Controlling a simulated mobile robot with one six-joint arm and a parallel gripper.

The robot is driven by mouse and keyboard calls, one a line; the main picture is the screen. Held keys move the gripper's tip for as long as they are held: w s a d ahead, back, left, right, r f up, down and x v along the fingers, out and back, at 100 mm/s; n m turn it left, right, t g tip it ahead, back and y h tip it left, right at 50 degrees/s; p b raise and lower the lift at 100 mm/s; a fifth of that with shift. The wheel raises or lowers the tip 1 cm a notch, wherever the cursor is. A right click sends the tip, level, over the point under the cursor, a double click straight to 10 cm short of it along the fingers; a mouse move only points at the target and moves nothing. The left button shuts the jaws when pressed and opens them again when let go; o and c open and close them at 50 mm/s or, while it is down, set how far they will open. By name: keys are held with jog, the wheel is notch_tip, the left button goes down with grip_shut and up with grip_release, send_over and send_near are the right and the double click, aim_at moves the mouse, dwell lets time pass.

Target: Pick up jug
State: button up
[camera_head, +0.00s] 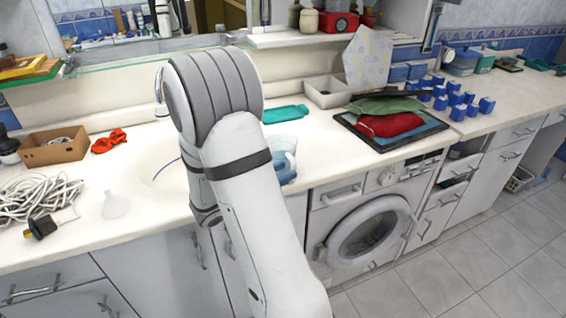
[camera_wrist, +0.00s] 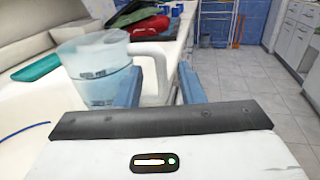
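The jug (camera_wrist: 98,75) is translucent pale blue with a white handle (camera_wrist: 150,55). It stands upright on the white counter; in the head view it shows partly (camera_head: 285,160), just right of my arm, which hides its left side. My gripper (camera_wrist: 159,82) is open, its two blue fingers apart. In the wrist view the jug's handle lies in the gap between the fingers, and the jug's body is left of the left finger. Whether a finger touches the jug I cannot tell.
A teal object (camera_head: 285,114) lies behind the jug. A dark tray (camera_head: 392,126) with red and green cloths and several blue blocks (camera_head: 460,100) are to the right. A washing machine (camera_head: 365,225) is below. The counter left of my arm holds a cardboard box (camera_head: 53,148) and cable (camera_head: 35,195).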

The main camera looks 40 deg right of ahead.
jog(key=d, duration=0.4)
jog(key=shift+f, duration=0.2)
jog(key=shift+c, duration=0.2)
grip_shut()
